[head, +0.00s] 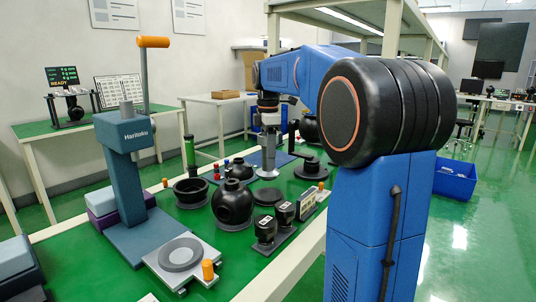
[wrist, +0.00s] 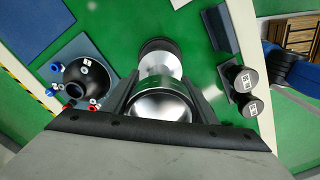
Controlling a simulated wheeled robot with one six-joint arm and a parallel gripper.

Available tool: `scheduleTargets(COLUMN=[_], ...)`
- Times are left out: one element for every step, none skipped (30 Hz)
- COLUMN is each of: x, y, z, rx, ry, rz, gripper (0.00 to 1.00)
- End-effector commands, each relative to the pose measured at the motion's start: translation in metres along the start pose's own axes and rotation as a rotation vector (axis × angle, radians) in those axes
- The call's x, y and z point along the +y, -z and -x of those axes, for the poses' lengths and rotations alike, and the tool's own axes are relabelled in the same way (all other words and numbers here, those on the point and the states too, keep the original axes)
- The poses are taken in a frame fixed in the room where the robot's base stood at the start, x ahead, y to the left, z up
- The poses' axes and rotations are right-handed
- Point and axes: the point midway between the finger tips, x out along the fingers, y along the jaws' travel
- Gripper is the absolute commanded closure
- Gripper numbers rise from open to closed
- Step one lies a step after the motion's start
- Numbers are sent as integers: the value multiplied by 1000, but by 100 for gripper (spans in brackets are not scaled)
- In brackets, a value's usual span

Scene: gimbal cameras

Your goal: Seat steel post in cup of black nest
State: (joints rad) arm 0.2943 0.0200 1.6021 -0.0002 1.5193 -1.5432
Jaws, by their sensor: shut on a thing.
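The bright steel post (wrist: 160,100) stands between the two dark fingers of my gripper (wrist: 163,103) in the wrist view. My gripper is shut on it. The post (head: 267,160) also shows in the head view, upright, with a wide flange at its lower end. My gripper (head: 268,132) is above the far part of the green bench. In the wrist view a black round part (wrist: 158,46) shows beyond the flange; I cannot tell whether they touch. An open-topped black cup-shaped part (head: 191,190) stands to the left in the head view. I cannot tell which part is the nest.
A black ball-shaped housing (head: 232,206), a low black disc (head: 266,197) and a pair of black cylinders (head: 264,228) stand near the post. A teal press (head: 125,180) stands at the left. Some green bench surface is bare between the parts.

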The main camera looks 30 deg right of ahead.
Motion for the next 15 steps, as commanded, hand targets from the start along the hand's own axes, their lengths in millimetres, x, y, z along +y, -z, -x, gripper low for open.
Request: scheduleTargets(x=[0, 0, 0, 0, 0, 0, 0, 0, 0, 0, 0, 0, 0, 0, 0], y=[0, 0, 0, 0, 0, 0, 0, 0, 0, 0, 0, 0, 0, 0, 0], z=[-3, -5, -8, -10, -13, -16, -18, -20, -23, -25, -28, -30, -32, -34, -36], rx=[0, 0, 0, 0, 0, 0, 0, 0, 0, 0, 0, 0, 0, 0, 0], ry=[-1, -1, -1, -1, 0, 0, -1, -1, -1, -1, 0, 0, -1, -1, -1], rz=[0, 0, 0, 0, 0, 0, 0, 0, 0, 0, 0, 0, 0, 0, 0], gripper=[92, 92, 92, 92, 92, 92, 92, 92, 92, 92, 92, 92, 92, 92, 92])
